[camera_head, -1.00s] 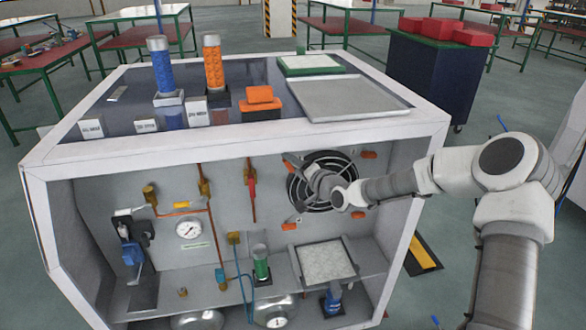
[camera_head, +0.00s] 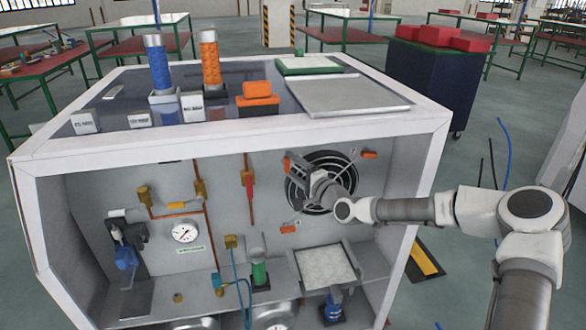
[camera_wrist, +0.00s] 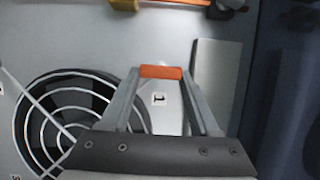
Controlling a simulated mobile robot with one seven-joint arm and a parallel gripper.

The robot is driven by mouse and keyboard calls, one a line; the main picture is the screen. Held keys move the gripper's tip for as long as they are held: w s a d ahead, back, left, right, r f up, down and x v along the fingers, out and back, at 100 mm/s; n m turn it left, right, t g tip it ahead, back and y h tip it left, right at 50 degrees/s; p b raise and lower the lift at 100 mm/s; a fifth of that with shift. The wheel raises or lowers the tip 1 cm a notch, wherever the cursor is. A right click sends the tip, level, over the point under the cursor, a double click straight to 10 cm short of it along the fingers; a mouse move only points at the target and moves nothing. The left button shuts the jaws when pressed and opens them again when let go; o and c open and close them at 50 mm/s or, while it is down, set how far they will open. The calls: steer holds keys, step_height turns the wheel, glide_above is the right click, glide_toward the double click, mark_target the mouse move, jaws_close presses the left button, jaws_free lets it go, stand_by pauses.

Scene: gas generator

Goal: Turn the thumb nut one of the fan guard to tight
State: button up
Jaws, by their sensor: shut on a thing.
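The fan guard (camera_head: 338,160), a set of round black and pale rings, is on the back wall of the cabinet at right. My gripper (camera_wrist: 160,75) is at the guard's upper left corner in the head view. In the wrist view its two fingers close on the ends of an orange thumb nut (camera_wrist: 160,72), beside a small label "1" (camera_wrist: 158,99). The fan guard (camera_wrist: 50,125) also shows at left there. Other orange thumb nuts sit at the upper right (camera_head: 370,154) and lower left (camera_head: 288,229) of the guard. My wrist hides part of the guard.
The cabinet's top edge (camera_head: 250,142) and right side wall (camera_head: 428,180) frame the opening around my arm. A shelf below bears a tilted pale plate (camera_head: 326,266) and a green cylinder (camera_head: 259,272). A gauge (camera_head: 186,233) and pipes are at left.

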steer(key=o, duration=1.4)
steer(key=shift+c, duration=0.2)
steer(key=p+v, duration=0.1)
steer(key=v, duration=1.6)
steer(key=shift+s, duration=0.25)
